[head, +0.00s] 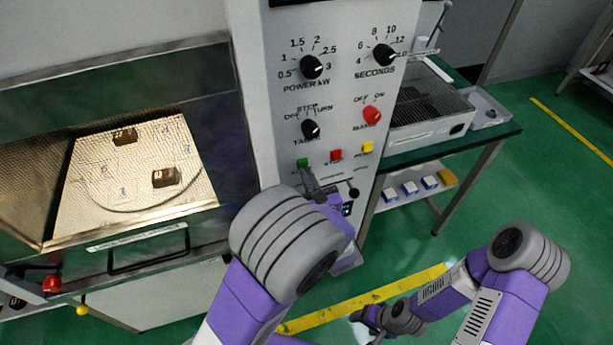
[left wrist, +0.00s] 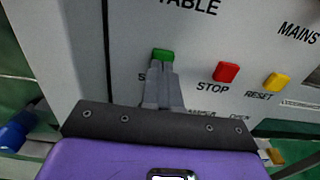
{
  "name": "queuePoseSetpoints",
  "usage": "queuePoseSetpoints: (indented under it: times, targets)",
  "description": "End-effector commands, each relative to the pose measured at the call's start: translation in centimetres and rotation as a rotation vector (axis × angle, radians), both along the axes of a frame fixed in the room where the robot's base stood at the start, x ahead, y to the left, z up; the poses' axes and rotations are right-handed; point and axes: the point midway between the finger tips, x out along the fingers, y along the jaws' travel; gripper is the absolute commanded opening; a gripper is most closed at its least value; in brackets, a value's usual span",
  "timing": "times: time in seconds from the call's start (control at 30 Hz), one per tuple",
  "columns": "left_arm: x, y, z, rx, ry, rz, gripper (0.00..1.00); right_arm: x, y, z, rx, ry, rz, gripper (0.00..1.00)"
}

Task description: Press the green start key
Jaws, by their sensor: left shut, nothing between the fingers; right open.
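The green start key (head: 302,163) is on the lower part of the grey control panel (head: 335,110). It also shows in the left wrist view (left wrist: 163,54), just beyond the fingertips. My left gripper (head: 307,172) is shut and empty, its tips at the lower edge of the green key; I cannot tell whether they touch it. In the left wrist view the closed fingers (left wrist: 161,66) overlap the key's lower part and hide some of its label. My right gripper (head: 368,322) is low over the floor, far from the panel, and open.
The red stop key (head: 336,155) and yellow reset key (head: 367,147) sit right of the green key. Above are black knobs (head: 311,67) and a red mains knob (head: 372,115). An open chamber (head: 130,175) with small brown blocks is at left. A green bench (head: 490,130) stands at right.

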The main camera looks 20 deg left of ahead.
Motion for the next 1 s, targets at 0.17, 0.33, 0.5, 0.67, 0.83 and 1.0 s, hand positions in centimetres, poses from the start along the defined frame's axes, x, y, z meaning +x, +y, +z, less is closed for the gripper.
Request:
queuePoseSetpoints:
  times: [0.17,0.33,0.5,0.67,0.83,1.0]
  targets:
    - [0.8,0.6,0.0,0.001,0.000,0.001,0.00,0.0,0.0,-0.2,0.000,0.000,0.000,0.66]
    - [0.8,0.6,0.0,0.001,0.001,0.000,0.00,0.0,0.0,-0.2,0.000,0.000,0.000,0.66]
    - [0.9,0.6,0.0,0.001,0.001,0.000,0.00,0.0,0.0,-0.1,0.000,0.000,0.000,0.66]
    - [2.0,1.4,0.1,0.001,0.001,0.004,0.00,0.0,0.0,0.3,0.000,0.000,0.000,0.66]
    - [2.6,1.8,0.1,0.001,-0.003,0.003,0.00,0.0,0.0,0.4,0.000,0.000,0.000,0.66]
    - [2.7,2.0,0.2,0.001,-0.005,0.006,0.00,0.0,0.0,0.4,0.000,0.000,0.000,0.66]
